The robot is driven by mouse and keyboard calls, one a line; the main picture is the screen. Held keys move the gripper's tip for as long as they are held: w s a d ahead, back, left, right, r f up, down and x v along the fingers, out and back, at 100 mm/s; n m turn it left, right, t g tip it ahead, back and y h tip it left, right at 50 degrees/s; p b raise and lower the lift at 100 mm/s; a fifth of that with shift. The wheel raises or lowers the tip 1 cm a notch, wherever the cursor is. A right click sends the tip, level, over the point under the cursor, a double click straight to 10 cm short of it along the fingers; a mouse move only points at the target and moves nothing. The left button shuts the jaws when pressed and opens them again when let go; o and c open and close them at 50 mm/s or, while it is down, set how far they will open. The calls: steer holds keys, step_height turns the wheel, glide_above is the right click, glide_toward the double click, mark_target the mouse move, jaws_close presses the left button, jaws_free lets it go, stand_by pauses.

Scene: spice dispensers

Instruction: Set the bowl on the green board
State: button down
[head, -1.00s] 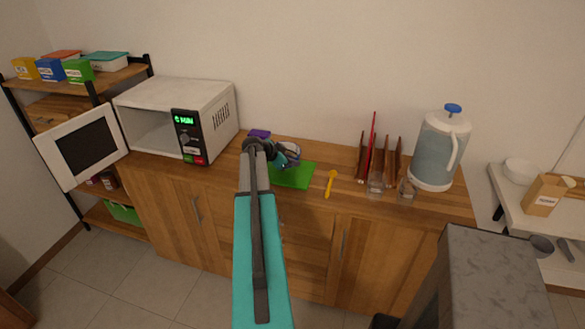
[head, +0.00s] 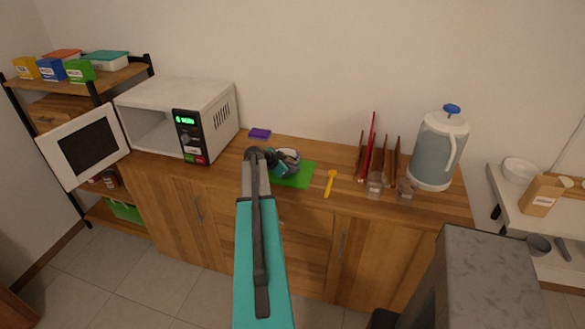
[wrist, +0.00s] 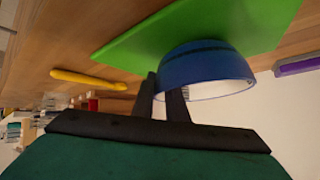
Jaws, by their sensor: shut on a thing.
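The bowl (wrist: 205,68) is blue outside with a pale inside, and its wall is held between the fingers of my gripper (wrist: 165,100). In the head view the bowl (head: 291,156) shows in part beside my gripper (head: 278,164), over the back part of the green board (head: 297,180). In the wrist view the green board (wrist: 150,40) lies flat right behind the bowl's base. That view is turned over, so the bowl's rim faces down in the picture. I cannot tell for sure whether the base touches the board.
A yellow spoon (head: 330,183) lies right of the board. A purple block (head: 260,133) lies behind it. A white microwave (head: 180,115) with its door open stands at left. A rack (head: 378,155), glass jars (head: 375,183) and a jug (head: 440,148) stand at right.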

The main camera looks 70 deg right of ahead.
steer(key=c, duration=1.7)
jaws_free()
steer(key=shift+w+a+r+b, duration=0.2)
steer(key=shift+a+r+b, duration=0.1)
steer(key=shift+a+r, duration=0.15)
steer(key=b+v, duration=0.3)
steer(key=v, duration=0.7)
steer(key=shift+w+a+r, duration=0.15)
steer(key=shift+a+r, duration=0.1)
steer(key=shift+r, duration=0.05)
